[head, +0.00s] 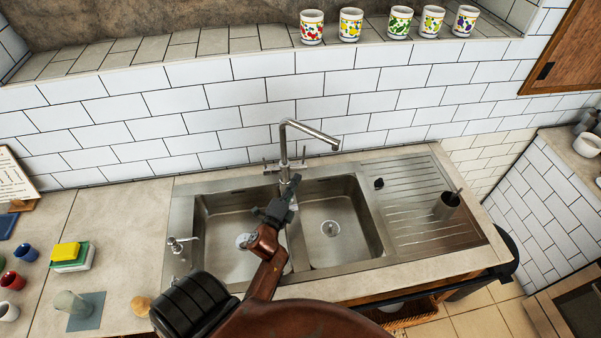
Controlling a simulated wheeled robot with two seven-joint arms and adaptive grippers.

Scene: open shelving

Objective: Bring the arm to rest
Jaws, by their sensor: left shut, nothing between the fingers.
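My left arm reaches up from the bottom of the head view over the double-bowl steel sink (185,225). Its gripper (291,186) is shut and empty. In the picture it lies over the divider between the two bowls, just below the base of the tall faucet (284,145). I cannot tell whether it touches the faucet. My right gripper is not in view.
A dark cup (446,205) stands on the drainboard (420,190). Yellow and green sponges (66,251), a glass (70,303) and small cups (13,281) are on the left counter. Several fruit-patterned mugs (350,24) line the ledge above.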

